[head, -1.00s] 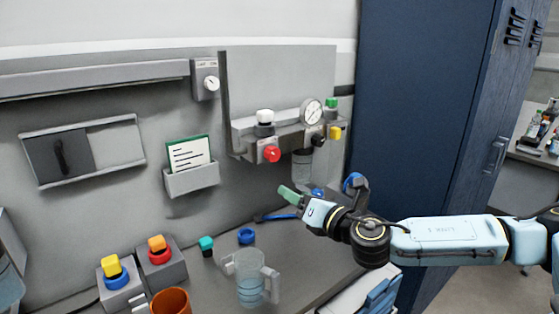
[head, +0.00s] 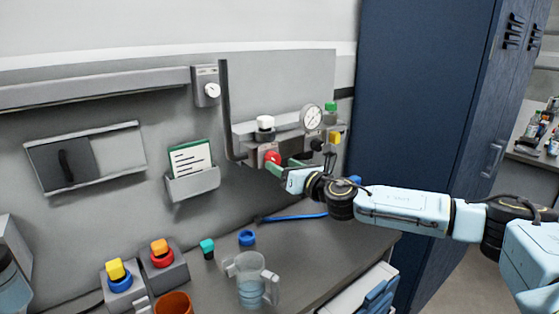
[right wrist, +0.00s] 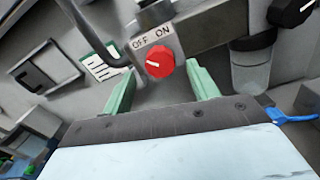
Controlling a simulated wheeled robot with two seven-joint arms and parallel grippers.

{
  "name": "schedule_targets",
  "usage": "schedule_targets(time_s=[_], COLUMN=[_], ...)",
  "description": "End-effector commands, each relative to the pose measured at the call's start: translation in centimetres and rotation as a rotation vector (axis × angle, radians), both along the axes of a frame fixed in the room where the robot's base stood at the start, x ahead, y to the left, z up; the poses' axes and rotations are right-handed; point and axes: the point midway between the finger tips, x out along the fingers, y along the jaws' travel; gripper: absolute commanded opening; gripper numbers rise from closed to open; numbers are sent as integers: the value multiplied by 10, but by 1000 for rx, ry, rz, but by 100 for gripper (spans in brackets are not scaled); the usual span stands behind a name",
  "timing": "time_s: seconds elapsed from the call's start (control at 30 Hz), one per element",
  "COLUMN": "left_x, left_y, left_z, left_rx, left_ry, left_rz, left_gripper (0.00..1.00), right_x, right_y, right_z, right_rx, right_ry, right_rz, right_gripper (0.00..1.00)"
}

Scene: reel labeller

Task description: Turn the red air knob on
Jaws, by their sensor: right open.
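The red air knob (head: 272,157) is on the grey air unit on the back wall. In the right wrist view the red knob (right wrist: 159,62) has a white pointer line and sits below a plate (right wrist: 152,42) marked OFF and ON. The line runs nearly sideways, slightly tilted; I cannot tell its setting for sure. My right gripper (head: 273,168) is just in front of the knob. Its two green fingers (right wrist: 160,88) are open, one on each side of the knob, apart from it and empty between. My left gripper is not in view.
A pressure gauge (head: 312,118), a white knob (head: 265,122) and a black knob (head: 317,144) are close around the red knob. A clear bowl (right wrist: 250,72) hangs to its right. A clear jug (head: 250,282) and a blue ring (head: 247,237) are on the bench below.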

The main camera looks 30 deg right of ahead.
Motion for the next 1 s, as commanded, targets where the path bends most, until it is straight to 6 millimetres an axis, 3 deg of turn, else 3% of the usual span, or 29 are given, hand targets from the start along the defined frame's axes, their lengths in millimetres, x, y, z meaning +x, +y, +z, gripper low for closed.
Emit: schedule_targets(time_s=[0.2,0.57,0.9,1.0], left_x=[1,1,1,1], left_y=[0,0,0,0], left_z=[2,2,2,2], left_rx=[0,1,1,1], left_ry=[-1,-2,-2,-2], left_rz=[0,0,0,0], left_gripper=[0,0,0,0], right_x=[21,25,24,24], right_y=[1,2,1,1], right_z=[0,0,0,0], right_rx=[1,0,1,2], right_ry=[-1,0,-1,0], right_rz=[-1,-1,-1,-1], right_gripper=[59,59,17,15])
